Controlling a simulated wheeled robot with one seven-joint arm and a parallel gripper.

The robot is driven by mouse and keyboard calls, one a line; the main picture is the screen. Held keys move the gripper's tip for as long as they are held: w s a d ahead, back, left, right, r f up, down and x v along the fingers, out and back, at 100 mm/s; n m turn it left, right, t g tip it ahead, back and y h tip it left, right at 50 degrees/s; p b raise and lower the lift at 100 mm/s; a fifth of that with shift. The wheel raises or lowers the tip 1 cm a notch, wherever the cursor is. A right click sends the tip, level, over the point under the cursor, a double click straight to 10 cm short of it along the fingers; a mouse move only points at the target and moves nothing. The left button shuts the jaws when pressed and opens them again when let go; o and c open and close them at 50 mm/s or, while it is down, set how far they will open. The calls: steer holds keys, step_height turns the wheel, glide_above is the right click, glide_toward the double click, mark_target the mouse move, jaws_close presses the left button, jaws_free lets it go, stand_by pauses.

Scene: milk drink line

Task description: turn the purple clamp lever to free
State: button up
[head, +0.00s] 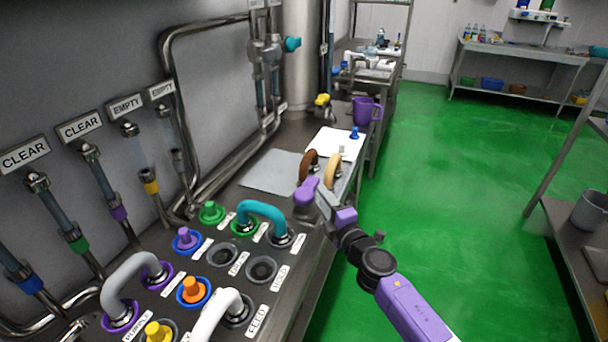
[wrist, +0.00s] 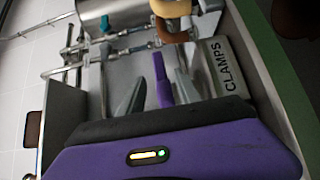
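The purple clamp lever (wrist: 161,84) stands up between my gripper's two grey fingers in the wrist view, beside a plate lettered CLAMPS (wrist: 226,67). In the head view, the purple piece (head: 306,190) just off my fingertips looks like the same lever. My gripper (head: 320,197) reaches in from the lower right over the bench edge. It also shows in the wrist view (wrist: 161,76), with its fingers apart on either side of the lever. The lever looks nearer the right finger; I cannot tell whether either finger touches it.
A brown U-shaped pipe (head: 307,164) and a tan one (head: 333,169) stand just behind my gripper. A teal U-shaped pipe (head: 262,210) and several capped ports fill the near bench. A purple jug (head: 364,110) stands farther back.

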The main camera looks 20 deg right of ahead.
mark_target(311, 184)
steer(key=shift+w+a+f+b, duration=0.15)
steer(key=shift+w+b, duration=0.15)
steer(key=shift+w, duration=0.4)
steer(key=w+b, duration=0.1)
steer(key=w, duration=0.1)
steer(key=w+b, duration=0.1)
steer(key=w+a+b, duration=0.1)
steer(key=w, duration=0.1)
steer(key=shift+w+b, duration=0.35)
steer(key=shift+b, duration=0.05)
steer(key=shift+w, duration=0.6)
steer(key=shift+c, duration=0.2)
jaws_close()
